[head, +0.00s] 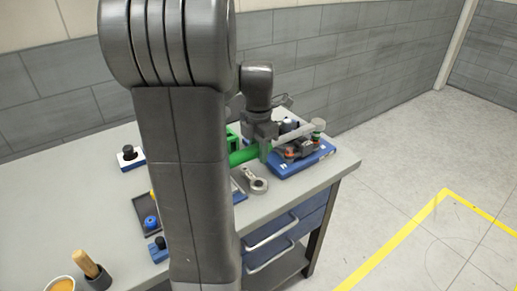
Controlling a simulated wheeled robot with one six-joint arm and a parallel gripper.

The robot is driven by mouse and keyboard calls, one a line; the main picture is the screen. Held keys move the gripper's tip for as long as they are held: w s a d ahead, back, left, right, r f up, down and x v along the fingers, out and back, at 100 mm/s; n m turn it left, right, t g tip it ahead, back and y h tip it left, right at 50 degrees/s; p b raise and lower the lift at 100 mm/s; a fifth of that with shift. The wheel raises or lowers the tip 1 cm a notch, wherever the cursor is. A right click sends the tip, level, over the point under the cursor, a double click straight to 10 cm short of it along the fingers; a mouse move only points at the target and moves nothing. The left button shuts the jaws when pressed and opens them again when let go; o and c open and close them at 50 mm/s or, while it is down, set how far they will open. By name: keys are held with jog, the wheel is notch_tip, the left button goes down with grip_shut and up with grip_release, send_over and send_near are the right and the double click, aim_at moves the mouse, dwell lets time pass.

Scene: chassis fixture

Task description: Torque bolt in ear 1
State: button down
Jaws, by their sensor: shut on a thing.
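My gripper (265,151) is shut on a torque wrench with a green handle (241,157). Its grey shaft reaches right from the gripper, and its head end is over the right side of the chassis fixture. The fixture has a blue base (318,156) and sits at the table's right end, with dark parts and small orange-red spots on top. The wrench and gripper partly cover it. I cannot make out ear 1 or its bolt, nor whether the wrench head touches a bolt.
A grey metal ringed part (257,185) lies on the table (75,200) in front of the fixture. My arm hides the table's middle.

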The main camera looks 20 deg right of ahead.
jog(key=shift+f, duration=0.3)
dwell(0.4)
jog(key=shift+w, duration=0.2)
jog(key=shift+w+a+m+p, duration=0.2)
jog(key=shift+w+m+p, duration=0.2)
jog(key=shift+w, duration=0.15)
jog(key=shift+w+a+f, duration=0.1)
jog(key=shift+w, duration=0.1)
